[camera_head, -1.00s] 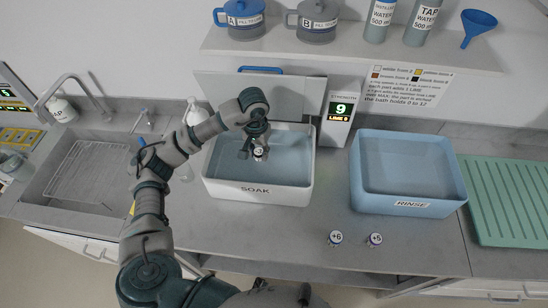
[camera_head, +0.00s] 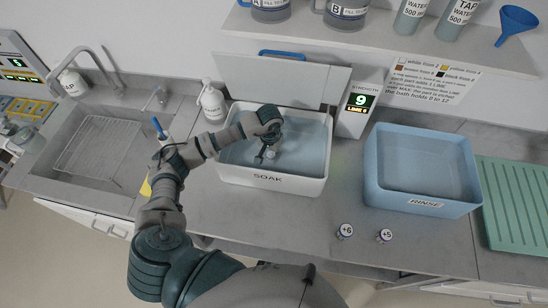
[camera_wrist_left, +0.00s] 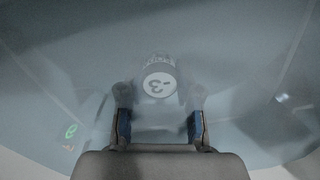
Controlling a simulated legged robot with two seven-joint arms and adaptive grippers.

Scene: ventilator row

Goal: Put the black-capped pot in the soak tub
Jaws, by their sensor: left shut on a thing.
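The white soak tub (camera_head: 300,186) stands left of centre on the counter, lid up, holding greyish liquid. My left gripper (camera_head: 267,154) reaches down inside it and is shut on a small pot (camera_wrist_left: 158,86). In the left wrist view the pot sits between the two fingers, with a white disc marked like "-3" on a dark cap. It looks hazy there, as if under the liquid. In the head view only a small pale part of it shows beside the fingers. My right gripper is out of view.
A blue rinse tub (camera_head: 420,205) stands to the right. Two small pots, marked +6 (camera_head: 346,231) and +5 (camera_head: 384,236), stand on the front counter. A strength display (camera_head: 359,105) reads 9. A sink (camera_head: 95,150) and pump bottle (camera_head: 211,100) are left.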

